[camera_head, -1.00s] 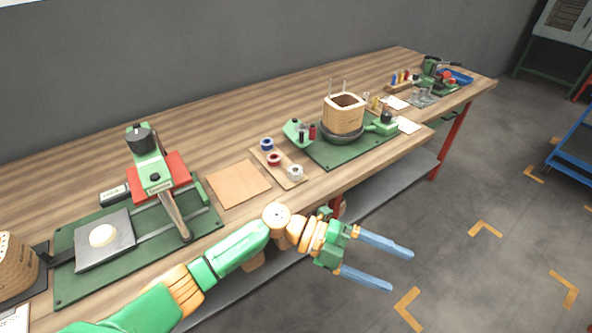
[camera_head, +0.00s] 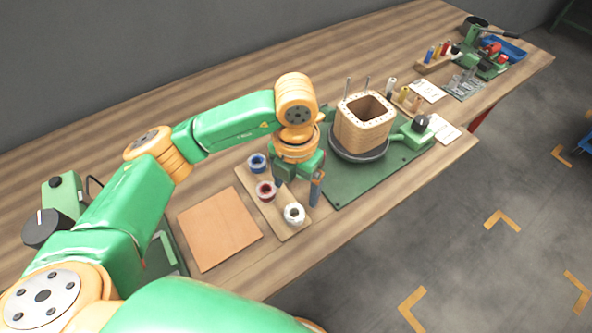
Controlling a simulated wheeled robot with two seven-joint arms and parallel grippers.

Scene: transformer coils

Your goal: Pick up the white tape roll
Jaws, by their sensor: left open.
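The white tape roll (camera_head: 294,214) lies at the near end of a small wooden board (camera_head: 286,230), beside a red roll (camera_head: 265,190) and a blue roll (camera_head: 257,162) in a row. My left gripper (camera_head: 297,192) points down over the board with its blue fingers apart. One finger is near the red roll and the other stands to the right of the white roll. The gripper is open and looks empty. I cannot tell how high its fingertips are above the board. My right gripper is not in view.
A wooden coil former (camera_head: 363,122) stands on a dark turntable on a green mat (camera_head: 345,187), close right of the gripper. A tan sheet (camera_head: 219,229) lies left of the board. The bench's front edge is close to the board.

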